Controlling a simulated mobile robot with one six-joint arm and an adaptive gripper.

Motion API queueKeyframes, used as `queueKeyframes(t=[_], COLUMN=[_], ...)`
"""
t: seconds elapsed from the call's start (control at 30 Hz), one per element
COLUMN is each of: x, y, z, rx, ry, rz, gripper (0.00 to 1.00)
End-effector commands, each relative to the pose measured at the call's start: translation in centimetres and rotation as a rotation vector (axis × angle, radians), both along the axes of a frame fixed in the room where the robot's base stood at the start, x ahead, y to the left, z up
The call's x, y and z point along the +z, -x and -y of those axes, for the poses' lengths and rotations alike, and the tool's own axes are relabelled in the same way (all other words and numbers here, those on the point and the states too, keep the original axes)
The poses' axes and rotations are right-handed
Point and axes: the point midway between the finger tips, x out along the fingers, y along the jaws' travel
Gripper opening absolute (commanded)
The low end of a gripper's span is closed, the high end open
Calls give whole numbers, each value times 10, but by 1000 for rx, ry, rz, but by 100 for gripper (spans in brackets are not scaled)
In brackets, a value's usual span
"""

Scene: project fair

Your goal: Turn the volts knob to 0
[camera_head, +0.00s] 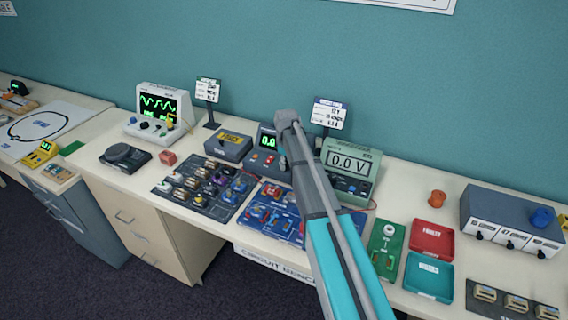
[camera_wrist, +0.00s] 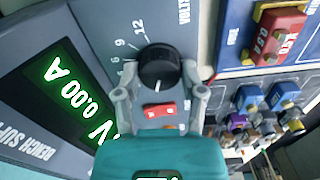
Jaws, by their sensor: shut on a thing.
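The volts knob (camera_wrist: 160,66) is a round black knob with a white mark on the bench supply's grey face. Its mark points toward the bottom of the wrist view. My gripper (camera_wrist: 159,72) is shut on the knob, one grey finger on each side. The supply's green display (camera_wrist: 65,88) reads 0.00 A; its volts figure is cut off by my gripper. In the head view the bench supply (camera_head: 265,158) is partly behind my arm.
A red rocker switch (camera_wrist: 159,110) sits just below the knob. A green multimeter (camera_head: 350,165) reading 0.0 V stands to the right. A blue circuit board (camera_head: 268,215) lies in front, and a sign (camera_head: 331,113) stands behind.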

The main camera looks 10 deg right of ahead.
Motion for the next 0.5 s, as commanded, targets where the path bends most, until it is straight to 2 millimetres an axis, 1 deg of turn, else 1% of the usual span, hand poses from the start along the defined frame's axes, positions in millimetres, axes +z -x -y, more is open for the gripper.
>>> queueKeyframes(t=[0.03, 0.2, 0.5], x=[0, 0, 0], y=[-3, -3, -3], z=[0, 0, 1], rx=[26, 92, 124], ry=[0, 0, 1], rz=[7, 7, 7], gripper=[5, 5, 5])
